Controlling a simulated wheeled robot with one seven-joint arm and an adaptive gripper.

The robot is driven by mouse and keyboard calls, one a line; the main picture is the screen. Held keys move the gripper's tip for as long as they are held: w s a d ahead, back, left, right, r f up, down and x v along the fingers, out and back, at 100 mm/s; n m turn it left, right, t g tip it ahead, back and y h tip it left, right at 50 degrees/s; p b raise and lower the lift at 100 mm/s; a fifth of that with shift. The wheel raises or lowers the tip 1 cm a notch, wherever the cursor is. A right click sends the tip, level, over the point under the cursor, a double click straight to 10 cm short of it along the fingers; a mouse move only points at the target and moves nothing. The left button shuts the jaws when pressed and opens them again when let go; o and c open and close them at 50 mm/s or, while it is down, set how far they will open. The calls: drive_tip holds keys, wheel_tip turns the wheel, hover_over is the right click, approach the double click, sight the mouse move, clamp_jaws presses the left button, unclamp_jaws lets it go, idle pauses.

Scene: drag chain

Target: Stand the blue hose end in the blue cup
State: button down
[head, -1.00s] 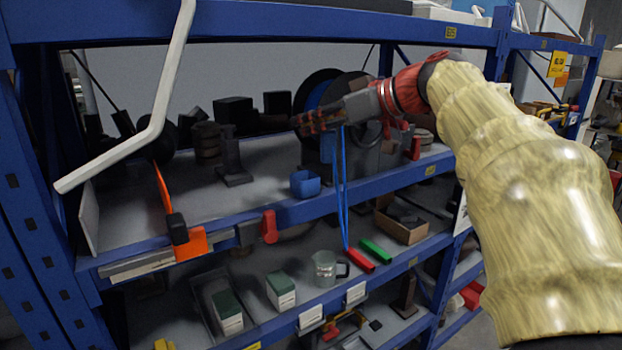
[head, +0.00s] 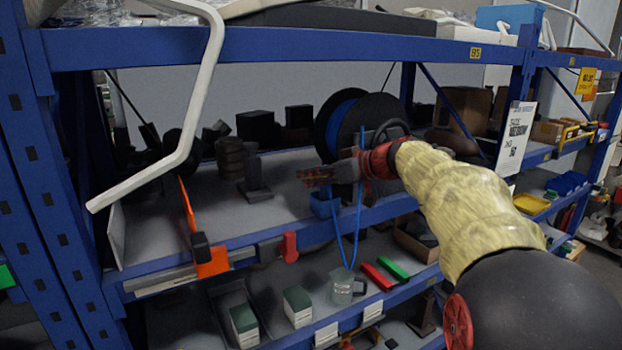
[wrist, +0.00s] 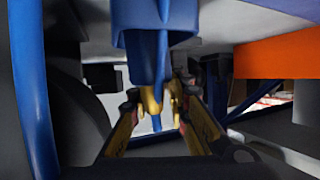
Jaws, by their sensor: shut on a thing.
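The blue cup (head: 323,205) stands at the front edge of the upper shelf, upright as far as I can see. My gripper (head: 315,176) is close above it, shut on the blue hose end. In the wrist view the gripper fingers (wrist: 165,103) close around the blue hose end (wrist: 157,72), beside a blue body that looks like the cup (wrist: 128,42). I cannot tell whether the hose end is inside the cup. The rest of the blue hose (head: 356,235) hangs in a loop in front of the shelf edge, and part of it passes at the left of the wrist view.
A blue hose reel (head: 345,125) stands behind my gripper. An orange clamp-like piece (head: 211,262) and a red handle (head: 289,247) are on the front edge to the left. A white bent bar (head: 190,110) crosses the upper left. A glass mug (head: 343,288) stands on the lower shelf.

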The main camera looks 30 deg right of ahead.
drive_tip(key=shift+f, duration=0.3)
drive_tip(key=shift+s+f, duration=0.1)
drive_tip(key=shift+s, duration=0.1)
drive_tip(key=shift+w+f, duration=0.1)
drive_tip(key=shift+w, duration=0.05)
drive_tip(key=shift+f, duration=0.1)
drive_tip(key=c, duration=1.8)
unclamp_jaws()
drive_tip(key=shift+o, duration=0.8)
